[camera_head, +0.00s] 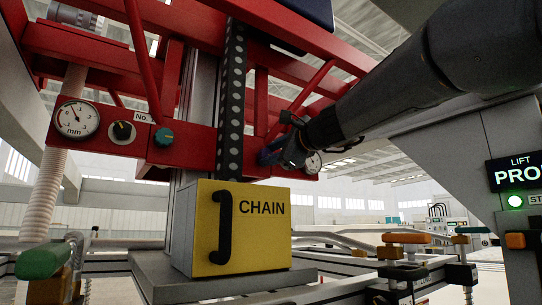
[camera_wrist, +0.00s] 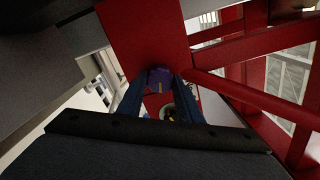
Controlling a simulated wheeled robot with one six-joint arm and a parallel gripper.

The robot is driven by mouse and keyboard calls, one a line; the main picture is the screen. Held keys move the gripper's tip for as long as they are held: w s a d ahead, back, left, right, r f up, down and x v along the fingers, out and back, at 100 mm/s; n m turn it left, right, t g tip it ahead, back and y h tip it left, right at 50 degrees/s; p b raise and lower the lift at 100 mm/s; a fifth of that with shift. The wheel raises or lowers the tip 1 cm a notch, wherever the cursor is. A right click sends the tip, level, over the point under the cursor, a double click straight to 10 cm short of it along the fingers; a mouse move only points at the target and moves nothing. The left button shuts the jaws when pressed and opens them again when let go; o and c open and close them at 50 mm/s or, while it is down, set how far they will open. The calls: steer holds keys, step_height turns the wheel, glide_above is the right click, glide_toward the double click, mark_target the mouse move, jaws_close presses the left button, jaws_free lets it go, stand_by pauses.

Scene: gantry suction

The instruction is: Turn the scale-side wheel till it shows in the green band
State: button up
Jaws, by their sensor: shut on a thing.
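A small purple wheel (camera_wrist: 160,77) with a yellow mark sits on the red beam in the wrist view. My gripper (camera_wrist: 159,86) is shut on it, one dark blue finger on each side. In the head view my gripper (camera_head: 269,156) is at the right end of the red beam, and the wheel is mostly hidden there. A round white dial (camera_head: 313,163) is just right of my gripper, partly covered by it. It also shows in the wrist view as a dial (camera_wrist: 169,112) between my fingers. Its needle and any green band are too small to read.
A larger mm dial (camera_head: 76,119), a black knob (camera_head: 122,131) and a teal knob (camera_head: 163,137) are on the beam's left part. A yellow CHAIN box (camera_head: 243,228) stands below. Red struts (camera_head: 300,98) crowd my arm. A lit panel (camera_head: 520,173) is at right.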

steer(key=o, duration=1)
steer(key=shift+o, duration=0.2)
steer(key=b+v, duration=0.2)
steer(key=v, duration=0.5)
steer(key=shift+s+d, duration=0.2)
steer(key=shift+s, duration=0.15)
steer(key=shift+a, duration=0.1)
